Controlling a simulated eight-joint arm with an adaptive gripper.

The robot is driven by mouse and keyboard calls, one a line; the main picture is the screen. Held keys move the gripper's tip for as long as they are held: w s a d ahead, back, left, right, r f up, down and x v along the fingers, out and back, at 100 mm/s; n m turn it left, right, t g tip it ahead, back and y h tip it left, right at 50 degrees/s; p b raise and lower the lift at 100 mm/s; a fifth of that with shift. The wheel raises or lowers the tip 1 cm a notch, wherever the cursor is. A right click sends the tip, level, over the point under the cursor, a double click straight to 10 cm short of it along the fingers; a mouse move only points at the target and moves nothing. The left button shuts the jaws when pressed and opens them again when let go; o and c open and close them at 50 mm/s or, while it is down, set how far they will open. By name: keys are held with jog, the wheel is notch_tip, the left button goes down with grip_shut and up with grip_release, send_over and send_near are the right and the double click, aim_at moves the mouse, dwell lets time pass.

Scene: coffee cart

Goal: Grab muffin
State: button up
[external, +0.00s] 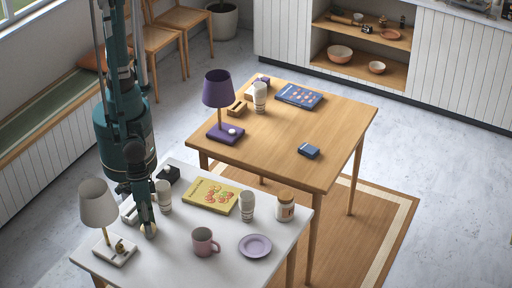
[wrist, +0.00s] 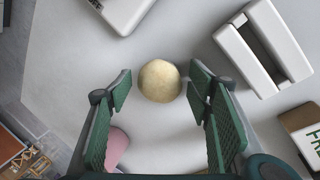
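The muffin shows as a round pale-yellow thing (wrist: 160,81) on the white table in the wrist view. My gripper (wrist: 160,78) is open, with one green ribbed finger on each side of it. Gaps show between the muffin and both fingertips, so nothing is held. In the external view my gripper (external: 146,222) points down over the left part of the white table. A small brownish round shape (external: 150,230) at its tip may be the muffin; my arm partly blocks the view there.
A pink mug (external: 205,243) stands right of my gripper and shows partly behind the left finger (wrist: 117,146). Close by are a white slotted holder (wrist: 262,48), a white lamp (external: 98,203), a paper cup (external: 163,195) and a yellow book (external: 210,196). A purple plate (external: 255,246) lies farther right.

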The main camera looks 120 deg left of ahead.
jog(key=c, duration=0.8)
jog(key=shift+r, duration=0.1)
jog(key=shift+r+p, duration=1.2)
jog(key=shift+r, duration=3.75)
